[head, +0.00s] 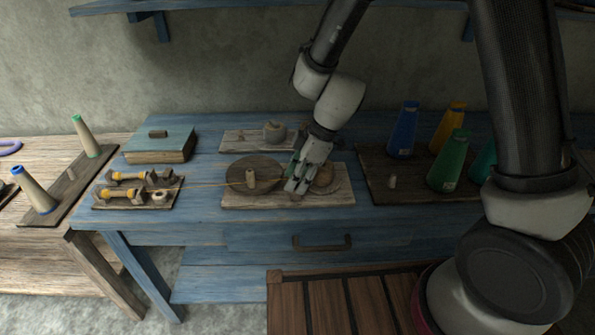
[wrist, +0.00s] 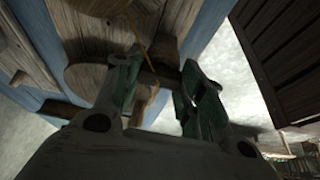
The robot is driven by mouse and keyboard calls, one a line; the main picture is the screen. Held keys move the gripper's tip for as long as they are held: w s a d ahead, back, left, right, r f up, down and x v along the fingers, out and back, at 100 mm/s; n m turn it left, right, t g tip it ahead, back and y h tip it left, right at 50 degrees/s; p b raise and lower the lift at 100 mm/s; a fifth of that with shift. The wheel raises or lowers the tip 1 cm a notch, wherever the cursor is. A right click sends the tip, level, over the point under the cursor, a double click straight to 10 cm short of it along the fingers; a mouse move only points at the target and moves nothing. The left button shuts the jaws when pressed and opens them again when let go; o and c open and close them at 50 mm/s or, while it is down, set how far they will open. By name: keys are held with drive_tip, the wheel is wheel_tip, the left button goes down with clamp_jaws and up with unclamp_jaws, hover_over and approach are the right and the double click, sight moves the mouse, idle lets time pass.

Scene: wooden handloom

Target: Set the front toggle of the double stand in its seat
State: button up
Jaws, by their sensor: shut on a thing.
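The stand with two yellow-wound bobbins (head: 126,194), which looks like the double stand, lies at the left of the blue table. My gripper points down over the central board, right of the disc. In the wrist view my gripper (wrist: 159,72) is shut on a small dark wooden piece (wrist: 165,77), which may be the toggle. The yellow thread (wrist: 154,97) hangs by it. The head view hides the held piece behind the fingers. I cannot make out the toggle's seat.
The central board (head: 250,201) carries the disc (head: 254,174) with an upright peg. Behind it is a small board with a round pot (head: 274,132). A book-like box (head: 160,147) stands at the back left. Tall cones (head: 449,160) stand on a dark board at the right.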

drive_tip(key=o, duration=0.8)
drive_tip(key=v, duration=1.2)
drive_tip(key=shift+d, duration=0.1)
